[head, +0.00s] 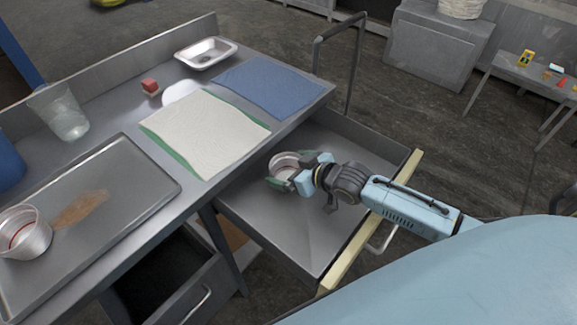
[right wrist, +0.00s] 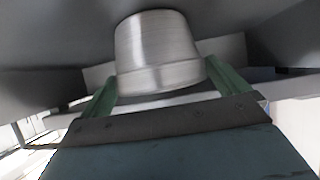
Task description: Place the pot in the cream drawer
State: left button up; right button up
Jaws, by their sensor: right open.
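The cream drawer (head: 398,188) is pulled out from under the counter; its front edge is cream and its inside is grey metal. A small silver metal pot (head: 283,160) is inside the drawer's outline, near the counter side. My right gripper (head: 294,173) reaches over the cream front, with its fingers open on either side of the pot. In the right wrist view the pot (right wrist: 158,50) stands between the two green fingers (right wrist: 165,92), with gaps visible. Whether the pot's base touches the drawer floor is hidden. My left gripper is out of view.
A similar silver pot (head: 22,232) stands on a metal tray (head: 125,165) at left. A lower dark drawer (head: 185,290) is open.

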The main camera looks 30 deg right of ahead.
jog(key=p+v, duration=0.1)
jog(key=v, duration=0.5)
jog(key=shift+s+d+r, duration=0.1)
jog(key=shift+s+r, duration=0.05)
jog(key=shift+s, duration=0.1)
